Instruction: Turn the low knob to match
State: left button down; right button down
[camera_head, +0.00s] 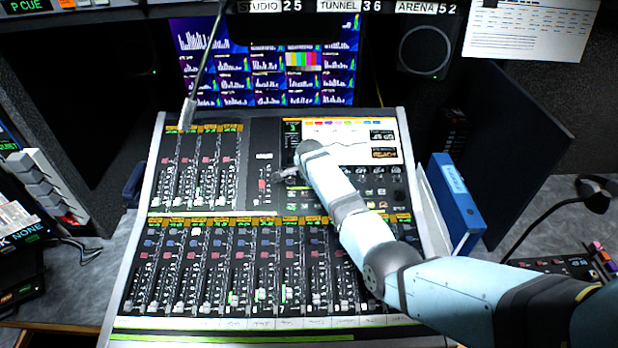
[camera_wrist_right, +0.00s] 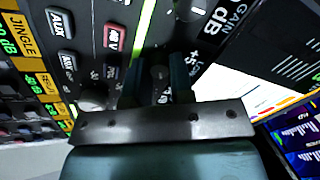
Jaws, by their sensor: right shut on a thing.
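The mixing console (camera_head: 150,195) fills the middle of the head view, with a bright screen (camera_head: 350,128) in its upper right part. My right arm reaches in from the lower right, and its gripper (camera_head: 284,180) is at the panel just left of that screen. In the right wrist view, the gripper's two dark fingers (camera_wrist_right: 158,86) are shut on a small dark knob, the low knob (camera_wrist_right: 158,76). The printed word LOW and a +5 mark lie beside it. The knob's pointer cannot be made out. In the head view my wrist hides the knob. My left gripper is not in view.
Near the fingers in the right wrist view are a grey AUX button (camera_wrist_right: 60,22), a red-lit 48V button (camera_wrist_right: 114,37) and a light round knob (camera_wrist_right: 93,97). Fader rows (camera_head: 230,265) fill the console's front. A blue binder (camera_head: 455,205) stands to its right.

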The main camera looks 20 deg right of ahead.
jog(key=c, duration=1)
grip_release()
jog(key=shift+r, duration=0.1)
jog(key=shift+s+r, duration=0.1)
jog(key=shift+r, duration=0.2)
jog(key=v, duration=1.3)
